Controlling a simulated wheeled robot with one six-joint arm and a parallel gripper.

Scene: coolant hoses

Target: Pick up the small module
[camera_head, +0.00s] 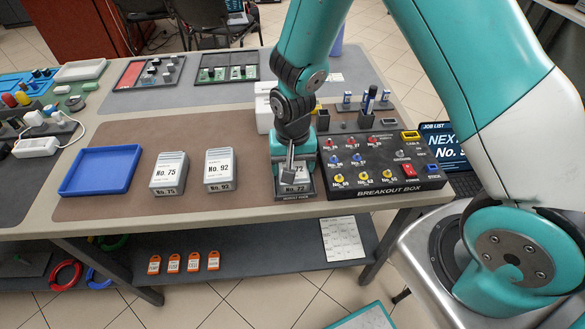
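Two grey box-shaped modules stand upright on the brown mat: No. 75 (169,174) and No. 92 (219,170). A third unit, labelled No. 72 (296,188), sits in a dark holder (295,197) beside the breakout box. I cannot tell from the labels which one is the small module. My gripper (288,172) points down directly over the No. 72 unit and hides most of it. Its grey fingers are partly hidden by the hand, so their opening and any contact with the unit are unclear.
A black breakout box (385,165) with coloured knobs stands close on the right. An empty blue tray (101,171) lies to the left. White boxes (265,105) stand behind my gripper. Orange tags (193,262) lie on the lower shelf. The brown mat behind the modules is clear.

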